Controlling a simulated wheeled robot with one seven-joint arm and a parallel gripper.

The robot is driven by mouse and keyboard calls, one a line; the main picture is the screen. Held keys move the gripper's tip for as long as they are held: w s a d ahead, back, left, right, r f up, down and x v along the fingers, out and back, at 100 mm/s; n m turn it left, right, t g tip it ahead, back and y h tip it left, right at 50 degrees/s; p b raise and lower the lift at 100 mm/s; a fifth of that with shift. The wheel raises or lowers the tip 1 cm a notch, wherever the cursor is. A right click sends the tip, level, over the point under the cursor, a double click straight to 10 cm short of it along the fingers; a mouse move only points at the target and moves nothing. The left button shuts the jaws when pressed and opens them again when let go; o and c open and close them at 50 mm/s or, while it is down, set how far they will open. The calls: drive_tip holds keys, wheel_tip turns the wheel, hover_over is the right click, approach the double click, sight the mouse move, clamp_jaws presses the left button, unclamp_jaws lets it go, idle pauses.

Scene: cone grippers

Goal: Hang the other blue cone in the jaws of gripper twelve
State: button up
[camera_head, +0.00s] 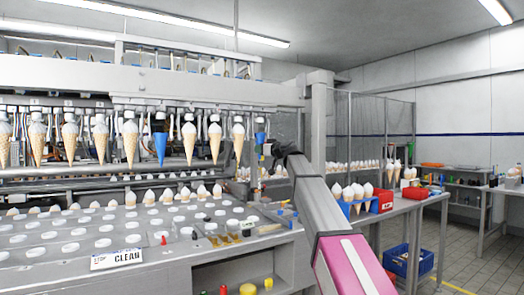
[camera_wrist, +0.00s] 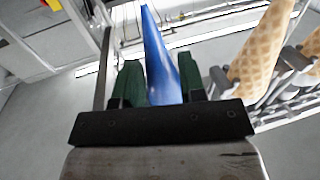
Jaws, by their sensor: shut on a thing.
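My gripper (camera_wrist: 158,88) is shut on a blue cone (camera_wrist: 160,50), with a dark green finger on each side of it. In the head view, my gripper end is mostly hidden by my arm, at the right end of the row of hanging cones. A blue patch (camera_head: 260,138) shows just left of it, under the last holder. Another blue cone (camera_head: 160,148) hangs point down in the machine's row, between waffle cones. I cannot read which holder is gripper twelve.
A hanging waffle cone (camera_head: 238,142) is close left of my gripper; a large waffle cone (camera_wrist: 262,50) shows right of the held cone in the wrist view. The machine's tray deck (camera_head: 110,240) lies below. A metal post (camera_head: 320,125) stands close to my arm.

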drive_tip(key=shift+f, duration=0.25)
idle(0.3)
drive_tip(key=o, duration=1.2)
drive_tip(key=s+a+v, duration=0.1)
drive_tip(key=v, duration=0.7)
drive_tip(key=shift+s, duration=0.45)
drive_tip(key=shift+d, duration=0.2)
idle(0.7)
